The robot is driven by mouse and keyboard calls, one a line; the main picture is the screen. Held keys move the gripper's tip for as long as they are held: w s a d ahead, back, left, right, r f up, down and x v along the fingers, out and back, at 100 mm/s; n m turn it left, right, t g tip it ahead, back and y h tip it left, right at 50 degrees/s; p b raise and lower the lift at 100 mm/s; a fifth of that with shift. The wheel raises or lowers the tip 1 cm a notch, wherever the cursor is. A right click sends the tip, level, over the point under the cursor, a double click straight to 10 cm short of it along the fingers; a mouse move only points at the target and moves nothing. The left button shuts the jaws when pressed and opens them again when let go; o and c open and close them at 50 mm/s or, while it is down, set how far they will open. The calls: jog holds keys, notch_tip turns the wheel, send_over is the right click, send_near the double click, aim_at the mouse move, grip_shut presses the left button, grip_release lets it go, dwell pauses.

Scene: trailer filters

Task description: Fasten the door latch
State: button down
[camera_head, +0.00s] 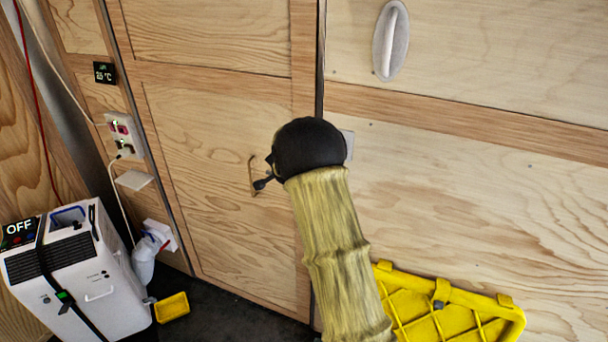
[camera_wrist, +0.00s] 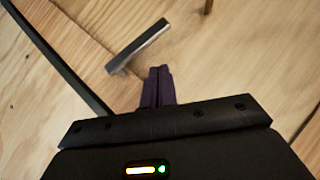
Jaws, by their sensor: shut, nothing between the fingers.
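The wooden door (camera_head: 215,130) stands flush in its frame in the head view, with a dark gap (camera_head: 319,60) along its right edge. My gripper (camera_head: 262,182) is in front of the door, near a thin brass handle (camera_head: 252,174). In the wrist view my gripper's dark fingers (camera_wrist: 158,86) are pressed together with nothing between them. A grey metal bar (camera_wrist: 138,47), probably the latch lever, lies slanted just beyond the fingertips. I cannot tell whether they touch it. In the head view my gripper's body hides the latch area; only part of a pale plate (camera_head: 347,144) shows beside it.
A white portable unit (camera_head: 100,270) marked OFF stands at the lower left, near a small yellow tray (camera_head: 172,307). A yellow ribbed panel (camera_head: 450,318) is at the lower right. An oval recessed handle (camera_head: 391,40) is on the right wall. Sockets (camera_head: 125,135) line the left side.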

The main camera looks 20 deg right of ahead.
jog(key=shift+w+a+f+b, duration=1.4)
jog(key=shift+a+f+b, duration=0.05)
jog(key=shift+f+b, duration=0.2)
jog(key=s+a+r+p, duration=0.1)
jog(key=s+a+r, duration=0.1)
jog(key=r, duration=0.3)
jog(key=s+a+r+p, duration=0.1)
jog(key=s+a+r, duration=0.1)
jog(key=r, duration=0.4)
jog(key=shift+s+a, duration=0.4)
jog(key=shift+s, duration=0.2)
